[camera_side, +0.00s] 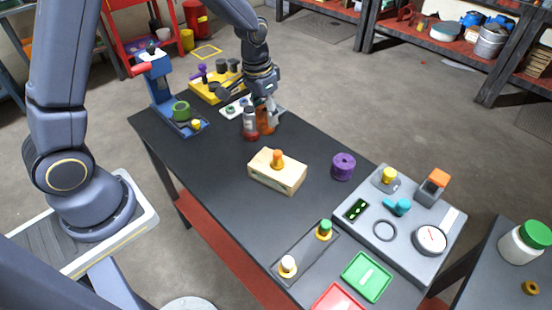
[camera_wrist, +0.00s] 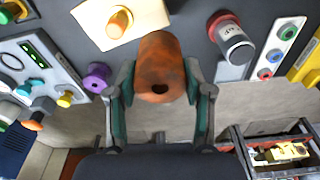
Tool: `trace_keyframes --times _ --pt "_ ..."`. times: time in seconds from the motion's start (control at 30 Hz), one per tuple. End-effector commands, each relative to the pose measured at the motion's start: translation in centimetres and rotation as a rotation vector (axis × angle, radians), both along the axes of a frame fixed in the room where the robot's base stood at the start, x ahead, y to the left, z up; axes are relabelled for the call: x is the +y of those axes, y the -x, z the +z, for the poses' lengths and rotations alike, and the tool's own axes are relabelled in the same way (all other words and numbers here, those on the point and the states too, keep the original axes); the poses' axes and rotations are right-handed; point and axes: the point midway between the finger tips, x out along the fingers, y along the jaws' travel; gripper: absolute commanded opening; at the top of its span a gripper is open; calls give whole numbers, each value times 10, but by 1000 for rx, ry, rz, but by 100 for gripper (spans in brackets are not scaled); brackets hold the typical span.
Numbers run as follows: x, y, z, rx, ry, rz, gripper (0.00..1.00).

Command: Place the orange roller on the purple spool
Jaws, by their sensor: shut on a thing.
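The orange roller (camera_wrist: 160,58) is a rusty-orange cylinder with a dark hole in its near end. My gripper (camera_wrist: 160,82) is shut on it, with one green-padded finger on each side. In the side view the roller (camera_side: 268,121) hangs below my gripper (camera_side: 268,104), partly hidden by the fingers; I cannot tell whether it touches the table. The purple spool (camera_side: 343,166) stands on the dark table, to the right of and nearer than my gripper. It also shows in the wrist view (camera_wrist: 97,77), left of the roller and apart from it.
A grey and red cylinder (camera_side: 250,125) stands close beside the roller. A wooden block with an orange peg (camera_side: 278,172) sits between my gripper and the spool. A grey control panel (camera_side: 410,215) lies right of the spool. A blue press (camera_side: 165,95) stands at far left.

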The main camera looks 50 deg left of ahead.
Motion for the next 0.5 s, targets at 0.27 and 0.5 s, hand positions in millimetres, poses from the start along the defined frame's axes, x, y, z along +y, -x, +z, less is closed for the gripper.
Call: trace_keyframes --times 0.27,0.5 --pt "-40 -2 24 -7 0 112 0" --pt "-106 2 50 -7 1 59 0"
